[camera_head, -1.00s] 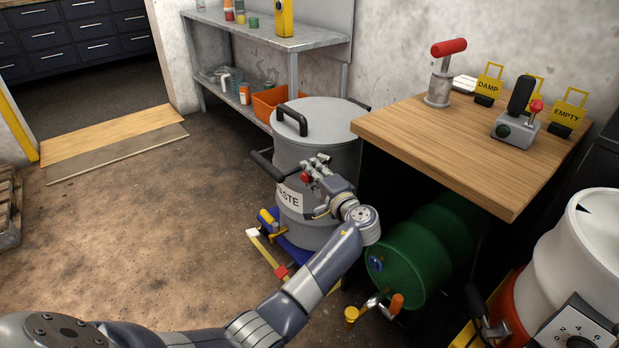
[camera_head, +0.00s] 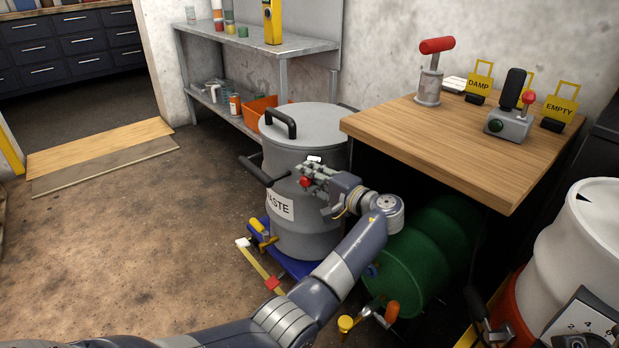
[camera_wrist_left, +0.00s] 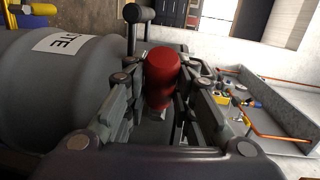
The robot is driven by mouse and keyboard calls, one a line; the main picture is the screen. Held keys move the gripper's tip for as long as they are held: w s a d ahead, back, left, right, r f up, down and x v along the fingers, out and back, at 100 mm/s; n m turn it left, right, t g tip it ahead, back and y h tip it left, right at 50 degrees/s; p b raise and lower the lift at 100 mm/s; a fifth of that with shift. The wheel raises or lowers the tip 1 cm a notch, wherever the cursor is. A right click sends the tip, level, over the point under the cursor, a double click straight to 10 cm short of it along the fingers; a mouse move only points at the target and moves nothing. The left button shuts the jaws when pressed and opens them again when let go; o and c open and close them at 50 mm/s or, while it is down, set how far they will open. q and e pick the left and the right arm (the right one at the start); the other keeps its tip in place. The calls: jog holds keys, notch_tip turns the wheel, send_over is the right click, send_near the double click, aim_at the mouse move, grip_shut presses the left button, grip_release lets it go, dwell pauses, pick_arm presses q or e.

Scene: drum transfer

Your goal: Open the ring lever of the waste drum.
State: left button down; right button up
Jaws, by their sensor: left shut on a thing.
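The grey waste drum (camera_head: 315,226) stands upright on a blue base, its grey lid (camera_head: 325,122) on top with a black handle. A white label ending in "ASTE" is on its side. The red ring lever (camera_head: 305,183) is on the drum's upper front. My left gripper (camera_head: 313,176) reaches the drum from the right and is shut on this lever. In the left wrist view the red lever grip (camera_wrist_left: 162,77) sits between the two fingers. The drum lies sideways at the left there. My right gripper is not in view.
A wooden table (camera_head: 455,145) with a red-handled device and yellow tags stands right of the drum. A green drum (camera_head: 425,255) lies under it. A metal shelf (camera_head: 255,45) is behind. A black bar (camera_head: 263,170) juts left from the drum.

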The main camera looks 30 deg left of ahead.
pick_arm(q)
jog(key=c, duration=1.3)
grip_release()
jog(key=shift+w, duration=0.1)
jog(key=v, duration=1.2)
jog(key=shift+f, duration=0.15)
